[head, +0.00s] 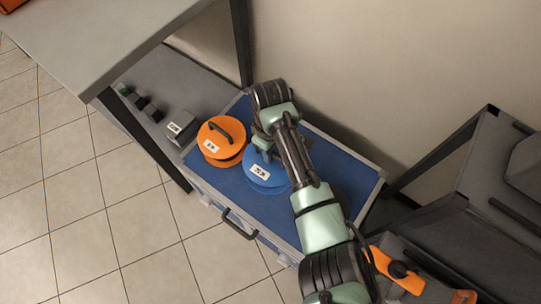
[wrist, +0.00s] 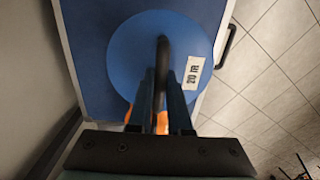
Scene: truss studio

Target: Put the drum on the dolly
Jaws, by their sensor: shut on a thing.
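A round blue drum (head: 266,173) with a white label sits on the blue top of a metal-edged case. It also shows in the wrist view (wrist: 130,50), with a dark handle across its middle. My gripper (wrist: 162,80) is shut on that handle from above. In the head view my gripper (head: 264,150) is over the drum, and my arm hides the drum's right side. An orange drum (head: 212,150) with a dark handle and white label stands close to its left. I cannot make out a dolly in either view.
The case (head: 225,200) has bare blue top (head: 345,170) to the right of my arm. A grey table (head: 110,30) overhangs at upper left, with a small grey box (head: 182,126) on a lower shelf. A dark rack (head: 480,190) stands at right. Tiled floor (head: 100,220) is open at left.

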